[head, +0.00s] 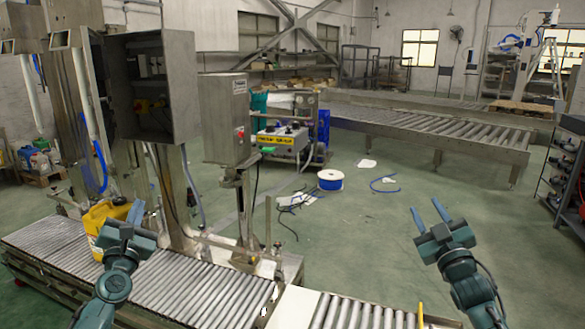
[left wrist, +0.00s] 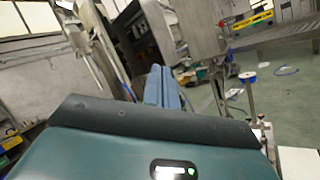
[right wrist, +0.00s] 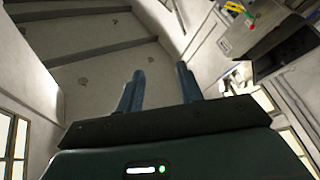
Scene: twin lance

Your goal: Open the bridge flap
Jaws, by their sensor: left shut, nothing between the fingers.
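A roller conveyor (head: 210,290) crosses the front of the head view. A pale flat plate (head: 293,308) breaks its rollers, with a further roller section (head: 355,314) to its right. A small yellow upright piece (head: 421,314) stands at that section's right part. I cannot tell which of these is the bridge flap. My left gripper (head: 137,211) is shut and empty above the left conveyor, in front of a yellow canister; its closed fingers show in the left wrist view (left wrist: 162,86). My right gripper (head: 428,211) is open and empty over the floor to the right; its parted fingers show in the right wrist view (right wrist: 160,88).
The yellow canister (head: 104,224) stands on the left rollers. A steel cabinet (head: 152,88) and a grey box (head: 226,118) stand behind the conveyor. A blue-and-white spool (head: 331,180) and loose papers lie on the floor. Another conveyor (head: 430,142) runs behind. Open green floor lies between.

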